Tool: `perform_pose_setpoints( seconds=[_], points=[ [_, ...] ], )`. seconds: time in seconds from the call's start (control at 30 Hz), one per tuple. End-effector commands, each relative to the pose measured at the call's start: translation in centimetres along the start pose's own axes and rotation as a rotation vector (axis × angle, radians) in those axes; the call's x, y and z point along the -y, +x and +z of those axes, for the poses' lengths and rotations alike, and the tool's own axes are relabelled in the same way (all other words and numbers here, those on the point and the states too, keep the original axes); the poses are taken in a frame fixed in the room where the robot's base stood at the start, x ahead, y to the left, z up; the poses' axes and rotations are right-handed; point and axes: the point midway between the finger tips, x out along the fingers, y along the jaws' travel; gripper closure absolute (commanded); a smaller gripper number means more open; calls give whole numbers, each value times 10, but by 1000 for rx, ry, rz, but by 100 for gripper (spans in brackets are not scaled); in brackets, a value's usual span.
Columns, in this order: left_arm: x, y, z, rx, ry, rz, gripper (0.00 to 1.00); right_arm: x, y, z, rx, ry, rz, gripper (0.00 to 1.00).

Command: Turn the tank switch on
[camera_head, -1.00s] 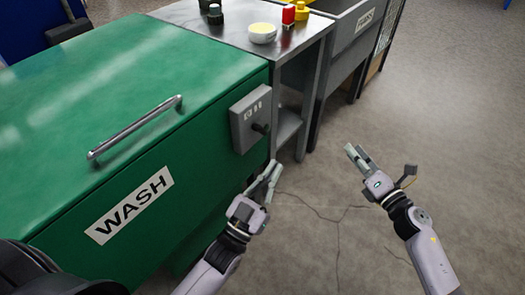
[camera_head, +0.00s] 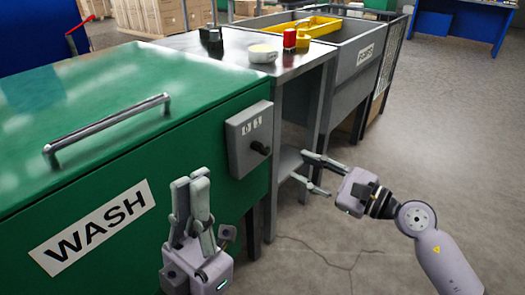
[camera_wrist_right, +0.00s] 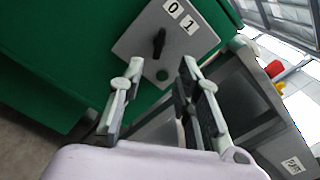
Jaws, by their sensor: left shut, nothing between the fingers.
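The tank switch is a grey box (camera_head: 236,150) on the right end of the green WASH tank (camera_head: 190,133), with "0" and "1" labels and a black knob (camera_head: 260,148). The right wrist view shows the box (camera_wrist_right: 140,45), its black knob (camera_wrist_right: 158,43) and a dark green round spot below it. I cannot tell which label the knob points to. My right gripper (camera_head: 318,174) is open and empty, right of the switch and apart from it; its fingertips (camera_wrist_right: 162,68) frame the lower box in the wrist view. My left gripper (camera_head: 190,182) is shut and empty, before the tank front.
A metal table (camera_head: 190,41) with a white-yellow round dish (camera_head: 262,54) and a red item (camera_head: 290,38) stands behind the switch. A grey sink (camera_head: 350,42) with a yellow tray is beyond it. The floor (camera_head: 440,130) at right is clear.

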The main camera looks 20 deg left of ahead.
Motion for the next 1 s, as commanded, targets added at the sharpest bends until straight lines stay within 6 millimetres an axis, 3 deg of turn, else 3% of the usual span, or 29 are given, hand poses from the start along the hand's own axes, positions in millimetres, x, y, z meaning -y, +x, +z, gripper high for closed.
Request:
perform_pose_setpoints(
  seconds=[0.3,0.5,0.7,1.0],
  points=[
    [0,-12,3,2,0,0,100,-1,72,0,3,1,1,69],
    [0,-20,5,5,0,0,100,-1,106,-1,2,4,0,69],
    [0,-20,6,-1,0,4,100,0,121,-1,0,2,0,69],
    [0,-16,6,-10,1,8,100,0,123,0,0,3,0,69]
  ],
)
